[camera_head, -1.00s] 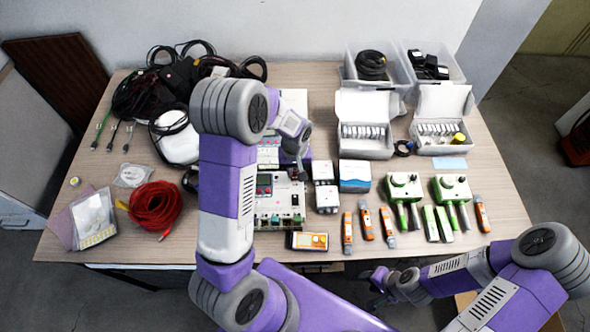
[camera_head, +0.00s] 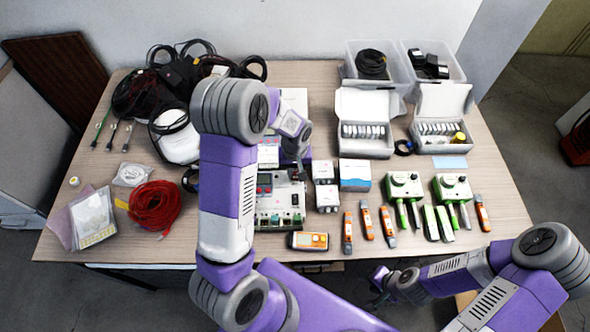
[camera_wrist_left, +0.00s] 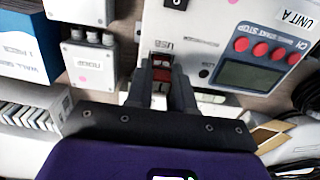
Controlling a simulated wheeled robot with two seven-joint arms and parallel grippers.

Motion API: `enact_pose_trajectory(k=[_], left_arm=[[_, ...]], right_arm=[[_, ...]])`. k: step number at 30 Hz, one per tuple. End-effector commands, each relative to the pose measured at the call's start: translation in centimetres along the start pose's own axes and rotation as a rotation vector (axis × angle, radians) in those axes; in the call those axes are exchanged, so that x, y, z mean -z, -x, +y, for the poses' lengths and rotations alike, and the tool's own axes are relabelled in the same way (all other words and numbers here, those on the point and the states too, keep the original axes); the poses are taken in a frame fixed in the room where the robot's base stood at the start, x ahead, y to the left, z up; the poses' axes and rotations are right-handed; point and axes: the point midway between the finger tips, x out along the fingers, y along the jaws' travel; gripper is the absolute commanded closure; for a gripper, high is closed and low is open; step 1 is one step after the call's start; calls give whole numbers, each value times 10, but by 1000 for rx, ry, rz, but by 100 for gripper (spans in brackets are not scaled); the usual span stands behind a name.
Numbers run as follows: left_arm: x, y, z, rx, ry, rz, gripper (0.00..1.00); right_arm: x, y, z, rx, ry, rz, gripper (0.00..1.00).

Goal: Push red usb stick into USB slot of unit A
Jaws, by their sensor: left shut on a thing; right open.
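Unit A (camera_wrist_left: 214,25) is a pale panel with a grey display, red round buttons and a "USB" label, filling the upper right of the left wrist view. In the head view unit A (camera_head: 283,219) stands near the table's front middle, partly behind my left arm. My left gripper (camera_wrist_left: 160,84) is shut on the red usb stick (camera_wrist_left: 161,74), right at the USB slot beside the label. How deep the stick sits in the slot cannot be told. In the head view my left gripper (camera_head: 298,172) is over unit A's back right part. My right gripper (camera_head: 378,284) is open and empty off the table's front edge.
White sensor modules (camera_head: 327,198) and a blue-and-white box (camera_head: 355,176) stand close to the right of unit A. An orange meter (camera_head: 308,241) lies in front. Green devices and orange-handled tools are further right. A red cable coil (camera_head: 155,207) lies left.

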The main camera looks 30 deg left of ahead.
Motion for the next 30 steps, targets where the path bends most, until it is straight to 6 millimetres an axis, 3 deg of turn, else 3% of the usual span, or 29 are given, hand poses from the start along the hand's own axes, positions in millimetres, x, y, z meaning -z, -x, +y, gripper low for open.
enact_pose_trajectory(k=[30], left_arm=[[0,-8,0,1,0,-1,100]], right_arm=[[0,-5,2,0,0,0,57]])
